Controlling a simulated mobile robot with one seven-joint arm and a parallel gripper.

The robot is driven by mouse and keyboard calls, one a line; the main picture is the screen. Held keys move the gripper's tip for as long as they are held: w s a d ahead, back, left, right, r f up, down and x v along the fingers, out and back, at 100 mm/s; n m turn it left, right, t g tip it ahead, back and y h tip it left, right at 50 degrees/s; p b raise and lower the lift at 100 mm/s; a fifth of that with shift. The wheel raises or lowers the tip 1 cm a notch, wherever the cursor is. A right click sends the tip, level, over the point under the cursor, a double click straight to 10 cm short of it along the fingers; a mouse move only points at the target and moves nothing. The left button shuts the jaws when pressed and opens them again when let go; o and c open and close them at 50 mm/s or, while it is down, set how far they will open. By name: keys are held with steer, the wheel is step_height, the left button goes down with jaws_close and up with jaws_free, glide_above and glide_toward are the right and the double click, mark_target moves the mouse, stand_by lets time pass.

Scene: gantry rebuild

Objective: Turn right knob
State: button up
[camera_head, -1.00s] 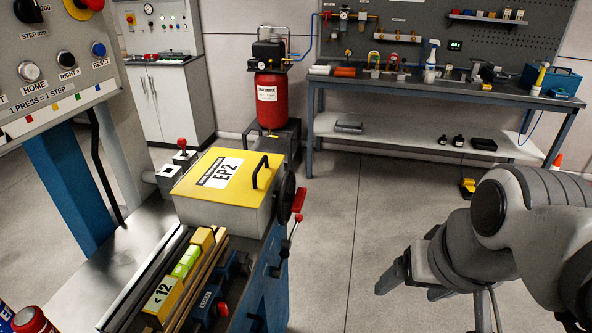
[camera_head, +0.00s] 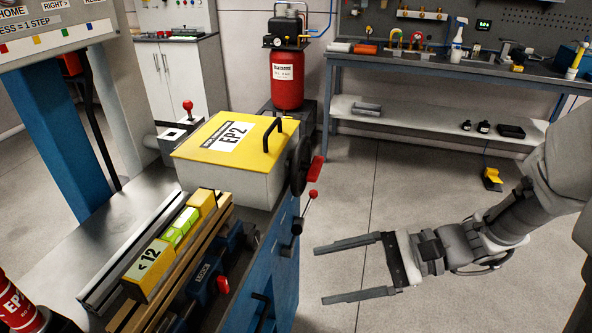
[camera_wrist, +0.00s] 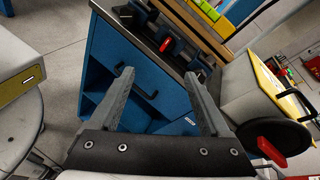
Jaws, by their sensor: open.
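My gripper (camera_head: 320,275) is open and empty, held over the floor to the right of the blue bench. Its two fingers also show in the wrist view (camera_wrist: 158,75), pointing at the bench front. On the bench side are a black handwheel (camera_head: 298,163) with a red handle (camera_head: 317,170), and a lever with a red ball (camera_head: 313,194). The handwheel (camera_wrist: 283,132) and red handle (camera_wrist: 271,152) show at the right of the wrist view. I cannot tell which is the right knob.
A yellow-lidded box marked EP2 (camera_head: 235,175) stands on the bench behind a row of yellow and green blocks (camera_head: 180,228). A black bench handle (camera_head: 262,308) sticks out in front. A red compressor tank (camera_head: 287,80) stands behind. The floor around my gripper is clear.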

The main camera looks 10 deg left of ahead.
mark_target(256, 240)
steer(key=w+f+m+t+y+b, duration=0.3)
steer(key=w+f+m+t+y, duration=0.15)
steer(key=w+m, duration=0.2)
steer(key=shift+n+h, duration=0.35)
steer(key=a, duration=0.5)
steer(key=w+a+b, duration=0.1)
steer(key=a, duration=0.5)
steer(key=w+a, duration=0.1)
steer(key=a, duration=0.4)
steer(key=shift+a+f, duration=0.3)
steer(key=shift+f, duration=0.1)
steer(key=shift+c, duration=0.2)
jaws_close()
